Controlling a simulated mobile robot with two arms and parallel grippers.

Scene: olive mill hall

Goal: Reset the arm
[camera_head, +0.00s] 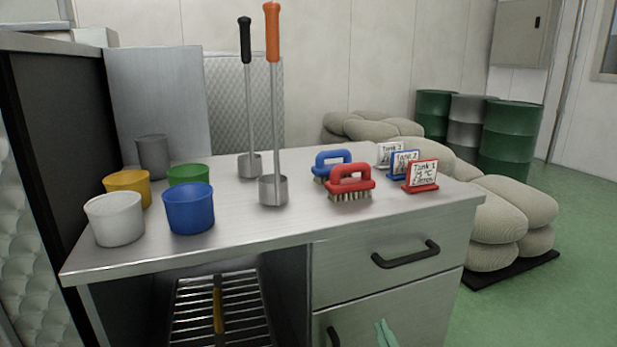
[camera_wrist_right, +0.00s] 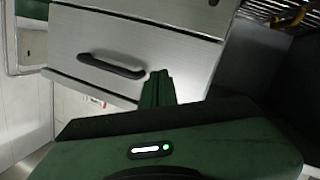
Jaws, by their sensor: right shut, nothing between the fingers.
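My right gripper (camera_head: 385,333) shows only as pale green fingertips at the bottom edge of the head view, in front of the lower cabinet door. In the right wrist view its dark green fingers (camera_wrist_right: 157,88) are together and empty, with the drawer front and its black handle (camera_wrist_right: 111,66) beyond them. The handle (camera_head: 405,254) is also in the head view, above the fingertips. I cannot tell how far the fingers are from the cabinet. My left gripper is in neither view.
The steel worktop (camera_head: 290,226) holds several cups, like the blue cup (camera_head: 188,208), two upright ladles, a red brush (camera_head: 350,182), a blue brush (camera_head: 331,160) and tank signs (camera_head: 421,175). Sacks (camera_head: 517,205) and drums (camera_head: 511,132) stand right. Green floor (camera_head: 565,290) is clear at front right.

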